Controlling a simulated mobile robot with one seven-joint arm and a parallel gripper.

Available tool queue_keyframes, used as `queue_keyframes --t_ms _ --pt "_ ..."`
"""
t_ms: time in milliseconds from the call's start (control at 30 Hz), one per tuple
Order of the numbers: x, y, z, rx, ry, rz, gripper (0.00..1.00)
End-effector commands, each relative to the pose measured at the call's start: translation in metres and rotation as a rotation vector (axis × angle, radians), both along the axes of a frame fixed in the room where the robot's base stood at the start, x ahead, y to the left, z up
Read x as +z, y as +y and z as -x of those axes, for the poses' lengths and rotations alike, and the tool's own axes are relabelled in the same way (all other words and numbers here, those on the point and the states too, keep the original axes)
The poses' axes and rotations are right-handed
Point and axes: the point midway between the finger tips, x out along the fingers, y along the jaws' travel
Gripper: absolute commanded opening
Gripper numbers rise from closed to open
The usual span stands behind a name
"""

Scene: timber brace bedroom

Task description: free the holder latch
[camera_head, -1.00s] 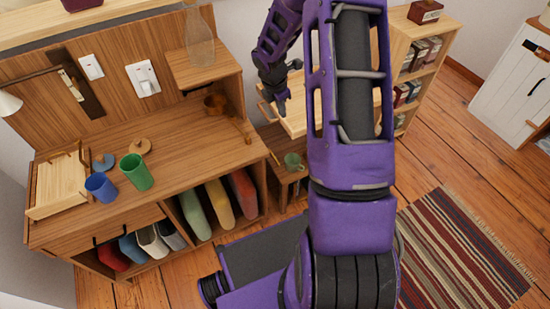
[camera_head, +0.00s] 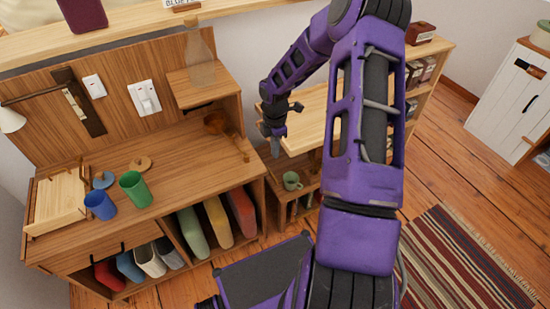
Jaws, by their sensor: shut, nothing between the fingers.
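No part is clearly recognisable as the holder latch. A dark wooden plate with pale metal pieces (camera_head: 79,104) is on the wall panel at the left, beside the switches; I cannot tell whether it is the holder. My gripper (camera_head: 276,150) points down with its fingers shut and empty. It is right of the wooden desk (camera_head: 180,145), by the left edge of a pale wooden board (camera_head: 312,112). I cannot tell whether it touches the board. My arm hides part of the board.
A green mug (camera_head: 291,181) stands on a low wooden stand below my gripper. A glass bottle (camera_head: 200,60) stands on the raised shelf.

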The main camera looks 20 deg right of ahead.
Motion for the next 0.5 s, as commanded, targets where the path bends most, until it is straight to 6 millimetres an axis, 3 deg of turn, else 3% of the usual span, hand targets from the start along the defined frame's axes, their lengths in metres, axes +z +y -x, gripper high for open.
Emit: queue_keyframes --t_ms 300,500 --pt "-0.07 0.001 0.001 0.001 0.004 -0.001 0.0" --pt "-0.105 0.0 0.001 0.0 0.003 0.0 0.0"
